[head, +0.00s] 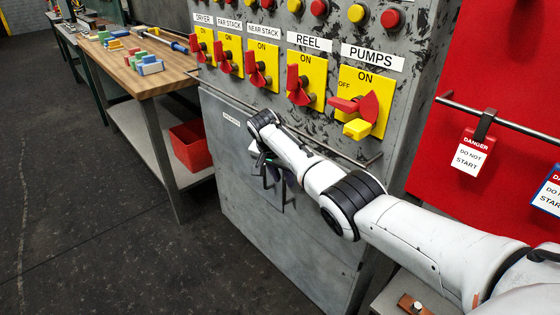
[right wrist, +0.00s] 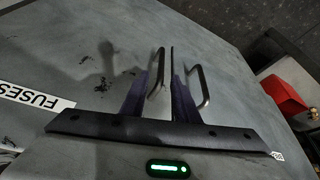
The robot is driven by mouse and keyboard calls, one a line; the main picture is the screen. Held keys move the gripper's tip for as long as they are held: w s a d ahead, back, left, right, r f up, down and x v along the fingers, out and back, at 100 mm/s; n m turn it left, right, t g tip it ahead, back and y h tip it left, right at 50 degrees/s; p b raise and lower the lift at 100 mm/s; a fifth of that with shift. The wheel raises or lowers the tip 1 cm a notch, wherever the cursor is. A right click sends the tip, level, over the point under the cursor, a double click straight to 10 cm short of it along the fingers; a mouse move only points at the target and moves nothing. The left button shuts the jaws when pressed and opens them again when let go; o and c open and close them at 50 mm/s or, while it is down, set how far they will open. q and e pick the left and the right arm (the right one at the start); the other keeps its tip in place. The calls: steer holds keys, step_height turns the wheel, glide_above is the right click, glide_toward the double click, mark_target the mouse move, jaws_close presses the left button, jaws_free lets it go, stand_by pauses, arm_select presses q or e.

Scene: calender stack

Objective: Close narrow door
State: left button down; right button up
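The grey cabinet's lower front (head: 300,240) fills the middle of the head view, with two slim bar handles side by side. The left handle (head: 264,178) and right handle (head: 283,192) are partly hidden by my right gripper (head: 272,160). In the right wrist view, my right gripper (right wrist: 160,85) has its dark fingers apart. One handle (right wrist: 156,76) appears between the fingers and the other (right wrist: 201,86) beside the right finger. I cannot tell whether they touch. A dark upright seam (right wrist: 172,62) runs between the handles. I cannot tell which door is narrow or how far it stands open.
A horizontal rail (head: 355,158) crosses the cabinet above the doors, below red and yellow switches (head: 300,85). A workbench (head: 150,80) with a red bin (head: 191,145) on its lower shelf stands left. The dark floor (head: 90,220) at left is clear.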

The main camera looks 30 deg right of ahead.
steer(key=p+v, duration=0.1)
steer(key=v, duration=0.5)
stand_by(0.4)
steer(key=s+a+f+n+t+y, duration=0.1)
steer(key=s+a+f+n, duration=0.3)
steer(key=f, duration=0.4)
steer(key=s+a+f+n+t+y, duration=0.1)
steer(key=s+a+f+n, duration=0.1)
steer(key=s+a+f, duration=0.35)
steer(key=s+a+f+n+t+y, duration=0.1)
steer(key=s+a+f+n+t, duration=0.15)
steer(key=s+f, duration=0.45)
steer(key=s+a+n+t+y, duration=0.1)
steer(key=s+a+n, duration=0.2)
steer(key=s, duration=0.6)
steer(key=s+a+n+t+y, duration=0.1)
steer(key=s+a+n+y, duration=0.1)
steer(key=s+a, duration=0.4)
steer(key=s+n, duration=0.1)
steer(key=s, duration=0.3)
steer(key=shift+r+y, duration=0.3)
steer(key=shift+r, duration=0.05)
steer(key=shift+s, duration=0.1)
